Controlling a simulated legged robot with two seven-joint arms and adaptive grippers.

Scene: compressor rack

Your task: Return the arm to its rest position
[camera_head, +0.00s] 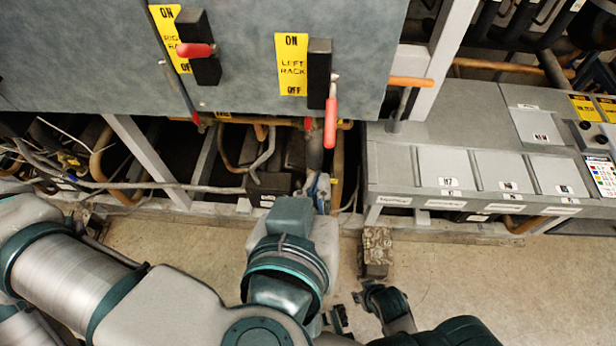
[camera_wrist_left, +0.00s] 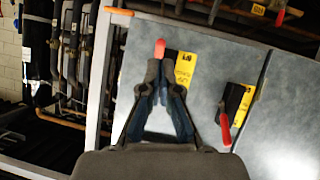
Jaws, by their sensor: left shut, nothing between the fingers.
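My left arm comes in from the left in the head view, and its wrist points toward the rack. My left gripper (camera_head: 320,188) is small there, below the grey panel and its left-rack switch, partly hidden by the wrist. In the left wrist view, my left gripper (camera_wrist_left: 157,68) is shut and empty, its fingertips just below the red handle (camera_wrist_left: 159,48) in the picture. I cannot tell whether they touch. My right gripper (camera_head: 375,302) is low in the head view, over the floor; its finger opening is unclear.
The grey panel (camera_head: 240,75) carries a left-rack switch, its red handle (camera_head: 331,122) hanging down, and a right-rack switch with its red handle (camera_head: 196,50) sideways. Pipes and cables (camera_head: 130,185) run below. A grey console (camera_head: 470,170) stands at right. Floor (camera_head: 440,270) is open in front.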

